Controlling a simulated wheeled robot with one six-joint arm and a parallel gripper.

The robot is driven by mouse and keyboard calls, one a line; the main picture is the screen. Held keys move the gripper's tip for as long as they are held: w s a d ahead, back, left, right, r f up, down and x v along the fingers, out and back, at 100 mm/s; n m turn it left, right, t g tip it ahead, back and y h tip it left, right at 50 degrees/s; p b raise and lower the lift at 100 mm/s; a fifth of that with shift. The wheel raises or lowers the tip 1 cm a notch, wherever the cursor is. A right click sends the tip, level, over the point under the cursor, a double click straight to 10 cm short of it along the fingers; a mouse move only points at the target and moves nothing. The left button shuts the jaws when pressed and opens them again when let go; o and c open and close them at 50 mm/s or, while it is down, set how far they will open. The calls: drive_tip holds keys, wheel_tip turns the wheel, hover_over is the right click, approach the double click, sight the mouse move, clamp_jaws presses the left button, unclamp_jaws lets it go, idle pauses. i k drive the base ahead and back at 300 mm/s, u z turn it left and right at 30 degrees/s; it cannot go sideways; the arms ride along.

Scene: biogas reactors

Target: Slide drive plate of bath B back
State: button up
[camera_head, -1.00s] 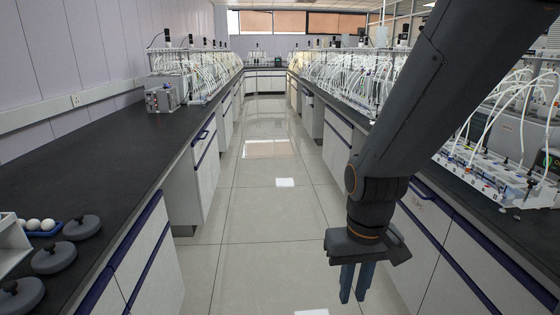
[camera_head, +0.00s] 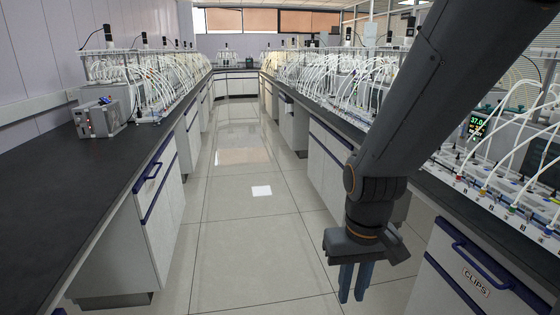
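My gripper (camera_head: 355,284) hangs over the aisle at the lower right, fingers pointing down. Its two blue-grey fingers stand a small gap apart with nothing between them. It is well away from the bench equipment. On the right bench, a unit with a lit display (camera_head: 478,124) reading about 37.0 stands among white tubes. A low white rack (camera_head: 470,188) with coloured connectors runs along that bench's front edge. I cannot make out which unit is bath B, and no drive plate can be told apart. My arm hides part of the right bench.
A grey box-shaped device (camera_head: 100,118) stands on the left bench (camera_head: 62,180), whose near top is bare. Bottle racks with tubing line both benches. A drawer labelled CLIPS (camera_head: 476,282) is at lower right. The tiled aisle (camera_head: 255,245) is clear.

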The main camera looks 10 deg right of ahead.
sight(408, 41)
drive_tip(key=z, duration=0.15)
drive_tip(key=i, duration=1.75)
drive_tip(key=z, duration=0.25)
drive_tip(key=i, duration=1.5)
drive_tip(key=z, duration=0.1)
